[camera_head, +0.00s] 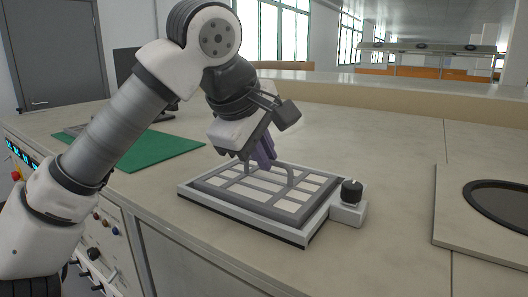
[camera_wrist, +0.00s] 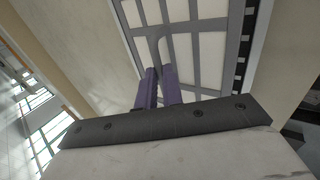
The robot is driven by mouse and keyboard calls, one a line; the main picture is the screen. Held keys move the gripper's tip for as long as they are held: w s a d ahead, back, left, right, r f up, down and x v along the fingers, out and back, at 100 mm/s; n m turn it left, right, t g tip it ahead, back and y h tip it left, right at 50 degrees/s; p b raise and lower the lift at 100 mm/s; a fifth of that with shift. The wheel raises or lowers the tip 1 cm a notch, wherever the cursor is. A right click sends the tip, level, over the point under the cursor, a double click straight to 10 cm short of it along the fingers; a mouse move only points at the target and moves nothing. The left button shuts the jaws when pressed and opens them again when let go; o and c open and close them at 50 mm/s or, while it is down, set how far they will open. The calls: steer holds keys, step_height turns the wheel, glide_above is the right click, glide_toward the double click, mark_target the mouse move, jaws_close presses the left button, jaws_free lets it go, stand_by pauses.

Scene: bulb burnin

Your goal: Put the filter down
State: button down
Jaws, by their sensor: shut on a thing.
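The filter (camera_head: 236,195) looks like a grey grid frame with pale panes, and it also shows in the wrist view (camera_wrist: 188,26). It lies level on or just above a white box (camera_head: 316,232) with a black knob (camera_head: 352,191); whether it touches the box I cannot tell. A thin grey arched handle (camera_head: 291,176) rises from the filter's middle. My gripper (camera_head: 267,163) points down at this handle, its purple fingers closed on the top of the arch. In the wrist view the fingers (camera_wrist: 159,80) sit close together over the filter, partly hiding the handle.
A green mat (camera_head: 150,150) lies to the left, with a dark monitor (camera_head: 127,62) behind it. A pale board with a dark round inset (camera_head: 500,203) lies at the right. The bench (camera_head: 400,150) is clear between the box and that board. The bench's front edge runs close to the box.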

steer(key=shift+f, duration=0.15)
steer(key=c, duration=1.5)
jaws_free()
steer(key=shift+c, duration=0.2)
steer(key=shift+r, duration=0.3)
steer(key=v, duration=1.2)
steer(key=shift+b, duration=0.3)
steer(key=shift+d+f, duration=0.1)
